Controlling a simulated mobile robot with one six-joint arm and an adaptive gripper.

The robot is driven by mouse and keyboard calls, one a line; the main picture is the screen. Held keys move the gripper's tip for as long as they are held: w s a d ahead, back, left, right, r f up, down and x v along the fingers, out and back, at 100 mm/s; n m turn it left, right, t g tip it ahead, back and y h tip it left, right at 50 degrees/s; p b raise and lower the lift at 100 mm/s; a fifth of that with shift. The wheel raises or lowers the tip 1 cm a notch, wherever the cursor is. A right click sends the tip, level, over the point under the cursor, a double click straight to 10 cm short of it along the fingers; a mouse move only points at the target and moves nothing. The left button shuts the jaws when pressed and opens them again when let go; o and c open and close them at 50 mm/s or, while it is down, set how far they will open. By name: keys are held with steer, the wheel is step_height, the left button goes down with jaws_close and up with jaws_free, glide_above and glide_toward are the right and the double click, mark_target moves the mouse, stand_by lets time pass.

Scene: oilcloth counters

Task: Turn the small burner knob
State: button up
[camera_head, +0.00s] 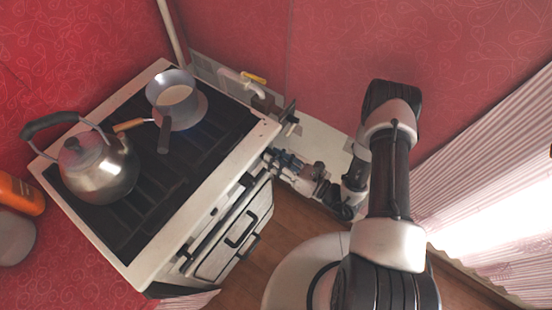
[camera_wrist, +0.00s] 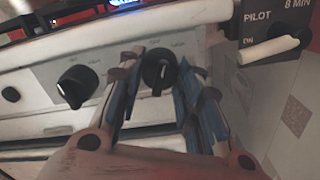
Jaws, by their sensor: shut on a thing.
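A black round stove knob (camera_wrist: 158,68) with a pale marker line sits on the light control panel. It is between the blue-padded fingers of my gripper (camera_wrist: 160,88) in the wrist view. My gripper is shut on this knob. A second black knob (camera_wrist: 77,86) is on the panel to the left, clear of the fingers. In the head view my gripper (camera_head: 272,156) is at the front right end of the white stove (camera_head: 205,192). The knob itself is hidden there by the gripper. The panel labels are too blurred to read.
A kettle (camera_head: 98,172) and a saucepan (camera_head: 172,97) stand on the dark cooktop. In the wrist view, a box marked PILOT (camera_wrist: 262,22) with a white lever (camera_wrist: 270,51) is close on the right. An orange bottle (camera_head: 20,193) is at the far left.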

steer(key=m, duration=1.2)
steer(key=shift+m, duration=0.4)
stand_by(0.3)
steer(key=o, duration=1.1)
steer(key=shift+d, duration=0.1)
steer(key=v, duration=1.2)
